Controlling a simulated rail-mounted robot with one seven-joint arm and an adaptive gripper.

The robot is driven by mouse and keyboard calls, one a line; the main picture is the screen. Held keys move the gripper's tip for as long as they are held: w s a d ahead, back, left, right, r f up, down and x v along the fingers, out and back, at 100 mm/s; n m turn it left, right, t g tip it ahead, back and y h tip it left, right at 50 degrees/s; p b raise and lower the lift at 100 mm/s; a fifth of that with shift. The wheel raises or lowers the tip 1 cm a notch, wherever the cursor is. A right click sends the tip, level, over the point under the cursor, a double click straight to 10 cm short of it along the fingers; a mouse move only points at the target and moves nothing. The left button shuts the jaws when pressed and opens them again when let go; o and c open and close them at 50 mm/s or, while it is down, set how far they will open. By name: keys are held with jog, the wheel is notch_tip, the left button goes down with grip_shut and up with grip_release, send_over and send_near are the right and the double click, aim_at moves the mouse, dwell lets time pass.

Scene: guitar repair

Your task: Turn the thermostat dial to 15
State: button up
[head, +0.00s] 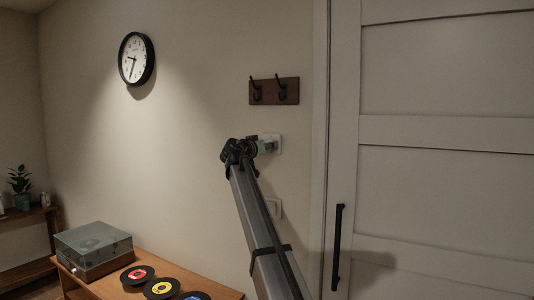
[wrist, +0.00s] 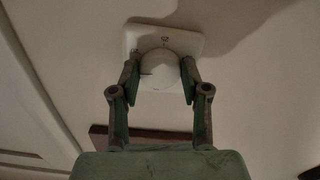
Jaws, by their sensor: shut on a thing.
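The thermostat (head: 277,144) is a pale plate on the wall, left of the door and below the hook rack. In the wrist view its white square plate (wrist: 190,40) carries a round white dial (wrist: 159,70). My gripper (wrist: 159,78) has its two green fingers on either side of the dial, shut on it. In the head view my gripper (head: 262,147) reaches the thermostat from the left and hides part of it. A small dark mark shows on the plate beyond the dial, but I cannot read the dial's setting.
A dark wooden rack with hooks (head: 274,91) is just above the thermostat. A wall switch (head: 274,208) is below it, partly behind my arm. A white door (head: 440,180) is at right. A record player (head: 93,252) and several records lie on a wooden cabinet.

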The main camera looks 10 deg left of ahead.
jog(key=shift+r+n+b, duration=0.1)
jog(key=shift+n+b, duration=0.35)
jog(key=shift+n, duration=1.45)
jog(key=shift+w, duration=0.1)
jog(key=o, duration=1.1)
jog(key=shift+o, duration=0.2)
jog(key=v, duration=1.2)
